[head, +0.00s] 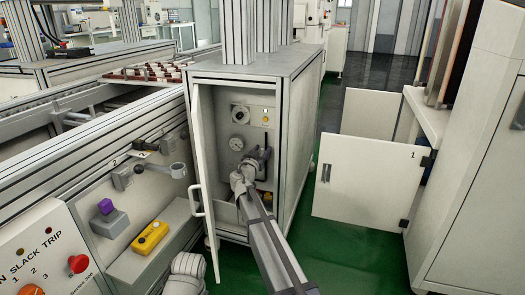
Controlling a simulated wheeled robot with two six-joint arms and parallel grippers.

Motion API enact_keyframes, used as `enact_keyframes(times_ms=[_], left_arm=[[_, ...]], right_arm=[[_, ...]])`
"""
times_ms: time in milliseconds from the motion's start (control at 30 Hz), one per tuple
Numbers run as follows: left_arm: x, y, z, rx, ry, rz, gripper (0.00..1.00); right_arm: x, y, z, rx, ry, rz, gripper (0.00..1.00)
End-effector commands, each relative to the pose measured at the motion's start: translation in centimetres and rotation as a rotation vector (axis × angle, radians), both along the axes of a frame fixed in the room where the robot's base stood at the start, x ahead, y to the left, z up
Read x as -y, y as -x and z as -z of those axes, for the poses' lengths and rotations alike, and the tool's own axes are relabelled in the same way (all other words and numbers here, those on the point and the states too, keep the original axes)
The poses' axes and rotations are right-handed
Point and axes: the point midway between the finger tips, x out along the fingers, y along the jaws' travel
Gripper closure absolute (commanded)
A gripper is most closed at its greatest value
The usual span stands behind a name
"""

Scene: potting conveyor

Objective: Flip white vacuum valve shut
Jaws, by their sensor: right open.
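The open cabinet (284,72) stands in the middle of the head view. Its inner panel carries a round dial gauge (237,144), a round fitting (240,113) and small lights. My right gripper (257,157) reaches into the cabinet at the panel, just right of and below the gauge. It is open, and its fingers look dark and small. I cannot make out a white vacuum valve clearly; the gripper and wrist cover that part of the panel. I cannot tell whether the fingers touch anything. My left gripper is not in view.
The cabinet's narrow door (204,170) stands open on the left, with a handle low on it. A white door marked 1 (369,178) hangs open at right. A yellow box (150,237) and a red button (78,263) are on the left. Green floor (335,240) is clear.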

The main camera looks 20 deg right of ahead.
Motion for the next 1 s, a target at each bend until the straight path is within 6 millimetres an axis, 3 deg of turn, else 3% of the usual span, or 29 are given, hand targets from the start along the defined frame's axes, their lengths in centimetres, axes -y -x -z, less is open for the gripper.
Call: enact_keyframes(times_ms=[300,733,1000], left_arm=[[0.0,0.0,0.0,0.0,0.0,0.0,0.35],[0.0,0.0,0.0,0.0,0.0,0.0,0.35],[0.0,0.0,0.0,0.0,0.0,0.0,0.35]], right_arm=[[0.4,-0.57,0.0,0.0,0.0,0.0,0.51],[0.39,-0.56,0.0,0.0,0.0,0.0,0.98],[0.39,-0.56,0.0,0.0,0.0,0.0,1.0]])
